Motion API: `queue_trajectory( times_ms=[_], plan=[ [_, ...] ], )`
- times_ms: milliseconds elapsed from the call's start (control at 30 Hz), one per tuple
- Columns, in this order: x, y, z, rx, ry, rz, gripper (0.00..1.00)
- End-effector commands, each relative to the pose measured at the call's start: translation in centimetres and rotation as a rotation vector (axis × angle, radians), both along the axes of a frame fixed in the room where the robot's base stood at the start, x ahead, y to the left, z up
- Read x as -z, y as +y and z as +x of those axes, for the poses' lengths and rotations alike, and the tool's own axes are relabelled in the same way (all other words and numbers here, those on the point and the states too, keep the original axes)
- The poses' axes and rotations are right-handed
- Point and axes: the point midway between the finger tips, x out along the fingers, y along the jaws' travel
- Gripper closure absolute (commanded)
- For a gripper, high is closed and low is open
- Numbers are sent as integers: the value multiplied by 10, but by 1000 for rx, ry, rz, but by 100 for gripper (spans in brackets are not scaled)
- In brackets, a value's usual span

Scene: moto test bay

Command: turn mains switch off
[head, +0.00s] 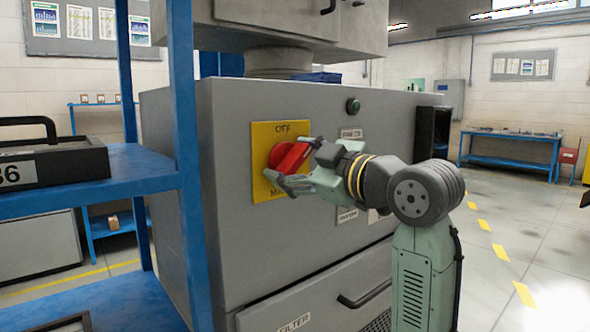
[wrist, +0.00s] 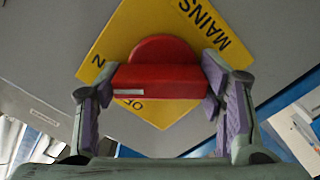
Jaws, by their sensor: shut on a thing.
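The mains switch is a red rotary handle (head: 288,158) on a yellow plate (head: 265,192) on the front of the grey cabinet. The plate reads OFF at the top; its lower lettering is partly covered by my gripper. My gripper (head: 294,164) is shut on the red handle, coming from the right. In the wrist view, my gripper's purple-padded fingers (wrist: 157,98) stand at both ends of the red handle (wrist: 160,80). The handle sits tilted relative to the plate, and a pale mark shows at the left of its near face.
A blue shelf (head: 125,165) with a black case (head: 50,165) stands at the left, its post in front of the cabinet (head: 240,240). A dark green round button (head: 353,105) and a drawer handle (head: 365,294) are on the cabinet. Open floor (head: 500,225) lies to the right.

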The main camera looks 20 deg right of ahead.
Motion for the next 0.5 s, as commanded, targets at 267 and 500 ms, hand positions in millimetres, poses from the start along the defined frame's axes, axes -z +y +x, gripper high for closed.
queue_trajectory(
  times_ms=[267,500],
  plan=[
    [1,1,0,-1,-90,-247,66],
    [1,1,0,0,-165,-456,66]
  ],
)
